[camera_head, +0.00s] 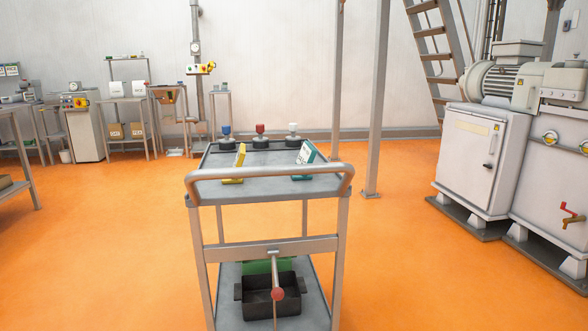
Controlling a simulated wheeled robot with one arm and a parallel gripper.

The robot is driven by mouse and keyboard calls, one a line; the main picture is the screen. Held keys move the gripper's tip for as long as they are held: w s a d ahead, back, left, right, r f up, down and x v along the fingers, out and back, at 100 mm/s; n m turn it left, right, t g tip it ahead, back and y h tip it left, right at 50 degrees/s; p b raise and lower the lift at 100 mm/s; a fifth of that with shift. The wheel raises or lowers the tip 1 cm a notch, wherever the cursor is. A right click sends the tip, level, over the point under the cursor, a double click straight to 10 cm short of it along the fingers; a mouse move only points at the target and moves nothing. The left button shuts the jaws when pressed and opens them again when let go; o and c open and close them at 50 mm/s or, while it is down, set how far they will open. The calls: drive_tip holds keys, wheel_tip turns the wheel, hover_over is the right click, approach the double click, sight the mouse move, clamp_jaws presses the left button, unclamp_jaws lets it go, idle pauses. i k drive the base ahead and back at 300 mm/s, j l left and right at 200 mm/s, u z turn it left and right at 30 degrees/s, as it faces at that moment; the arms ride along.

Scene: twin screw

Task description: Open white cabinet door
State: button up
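A white cabinet (484,158) stands on the orange floor at the right, under a motor. Its door (467,152) faces left toward the front and looks closed.
Orange floor (400,230) is open between cart and cabinet.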

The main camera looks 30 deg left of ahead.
sight(469, 142)
drive_tip(key=u, duration=1.45)
drive_tip(key=z, duration=1.4)
drive_tip(key=i+u, duration=0.15)
drive_tip(key=i, duration=2.7)
drive_tip(key=i+u, duration=0.1)
drive_tip(key=i, duration=0.45)
drive_tip(key=i+l+u, duration=0.1)
drive_tip(key=i, duration=0.4)
drive_tip(key=i+l, duration=0.2)
drive_tip(key=i, duration=0.35)
drive_tip(key=i+l+u, duration=0.15)
drive_tip(key=i, duration=0.4)
